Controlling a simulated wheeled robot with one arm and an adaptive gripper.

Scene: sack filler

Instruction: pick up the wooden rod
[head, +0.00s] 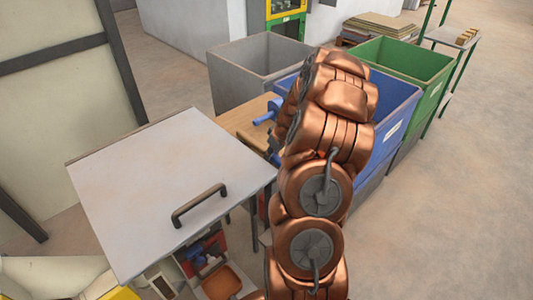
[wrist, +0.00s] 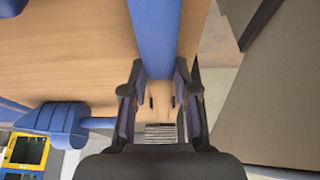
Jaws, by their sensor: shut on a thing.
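My gripper (wrist: 159,74) shows in the wrist view, with its two dark fingers on either side of a pale wood-coloured piece. This piece, which I take to be the wooden rod (wrist: 162,90), sits between the fingers, and they are shut on it. Only a short part of it shows, and its ends cannot be made out. A thick blue bar (wrist: 156,35) runs up the picture just beyond the fingertips. In the head view my copper-coloured arm hides the gripper and the rod.
A wooden bench top (head: 240,121) with blue fittings (head: 263,118) lies beside my arm. A pale panel with a dark handle (head: 200,205) is at front left. Grey (head: 235,72), blue (head: 392,125) and green (head: 425,70) bins stand behind. Open floor lies to the right.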

